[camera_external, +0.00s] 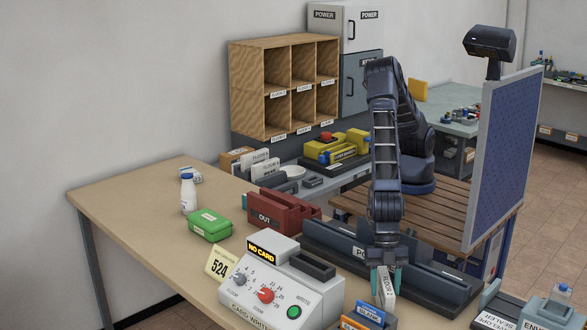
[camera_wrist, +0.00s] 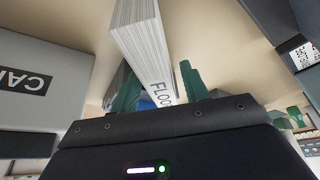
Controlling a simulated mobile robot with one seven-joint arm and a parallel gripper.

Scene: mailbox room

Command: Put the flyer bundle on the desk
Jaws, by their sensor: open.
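A white bundle of stacked sheets (camera_external: 388,290) with a "FLOOR 2" label, apparently the flyer bundle, stands on edge at the desk's right part, in front of the dark grey rack. In the wrist view the bundle (camera_wrist: 140,35) shows its sheet edges and part of the label. My gripper (camera_external: 386,280) points down at it, and its teal fingers, also in the wrist view (camera_wrist: 158,90), are open on either side of the bundle. I cannot tell whether they touch it or what its lower end rests on. The beige desk (camera_external: 135,195) extends left.
A dark rack (camera_external: 345,247) is beside my gripper. A white card-writer box (camera_external: 275,290), red OUT tray (camera_external: 280,212), green box (camera_external: 209,225) and white bottle (camera_external: 188,195) stand on the desk. Blue and orange items (camera_external: 368,313) are just in front. The desk's far left is clear.

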